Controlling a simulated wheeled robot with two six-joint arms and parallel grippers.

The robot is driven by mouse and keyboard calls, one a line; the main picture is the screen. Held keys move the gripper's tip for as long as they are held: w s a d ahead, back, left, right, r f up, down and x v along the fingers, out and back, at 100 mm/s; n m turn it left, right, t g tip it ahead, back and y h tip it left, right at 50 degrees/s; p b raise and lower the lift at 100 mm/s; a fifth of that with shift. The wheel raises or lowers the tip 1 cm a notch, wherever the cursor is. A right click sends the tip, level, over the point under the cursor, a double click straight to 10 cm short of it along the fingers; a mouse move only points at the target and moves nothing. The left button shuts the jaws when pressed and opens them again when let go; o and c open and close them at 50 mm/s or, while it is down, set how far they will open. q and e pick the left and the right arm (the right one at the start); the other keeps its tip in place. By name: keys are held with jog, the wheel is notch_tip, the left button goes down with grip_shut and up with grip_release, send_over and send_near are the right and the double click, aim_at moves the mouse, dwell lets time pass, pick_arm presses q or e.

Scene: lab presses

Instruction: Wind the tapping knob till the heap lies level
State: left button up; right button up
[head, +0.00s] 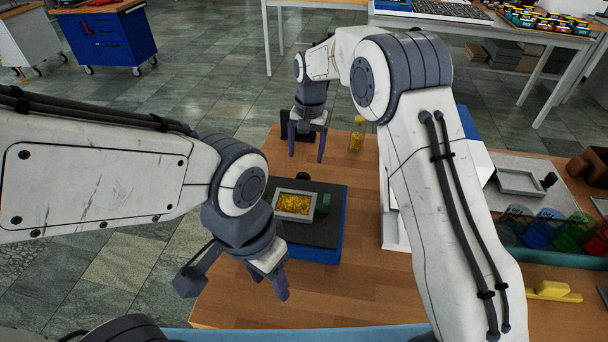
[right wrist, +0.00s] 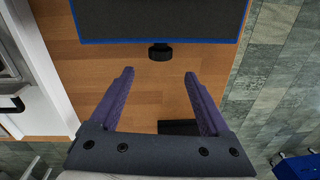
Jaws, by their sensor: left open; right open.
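The tapping device has a dark top and blue sides (head: 328,238). On it sits a grey square tray (head: 280,210) holding a yellow granular heap (head: 293,203); its surface looks uneven. A black knob (head: 304,177) sticks out at the device's far edge. The knob shows in the right wrist view (right wrist: 161,52), just beyond and between the fingertips. My right gripper (head: 306,158) is open and empty on the knob's side, apart from it; it also shows in the right wrist view (right wrist: 158,73). My left gripper (head: 270,287) is open and empty in front of the device.
A dark green cylinder (head: 323,204) stands beside the tray. A jar with yellow contents (head: 356,138) stands at the table's far edge. A grey tray (head: 520,181), coloured scoops or bins (head: 540,229) and a yellow brush (head: 553,290) lie to the right. Bare wood (head: 345,290) lies in front.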

aim_at(302, 173)
jog(key=f, duration=0.5)
jog(key=f+p, duration=0.1)
jog(key=f, duration=0.2)
jog(key=shift+a+f, duration=0.25)
jog(key=shift+f, duration=0.05)
grip_shut()
jog(key=shift+a+r+h+p, duration=0.2)
jog(key=shift+h+p, duration=0.3)
jog(key=shift+p, duration=0.3)
jog(key=shift+f+g+h, duration=0.15)
jog(key=shift+g+h, duration=0.15)
jog(key=shift+h, duration=0.6)
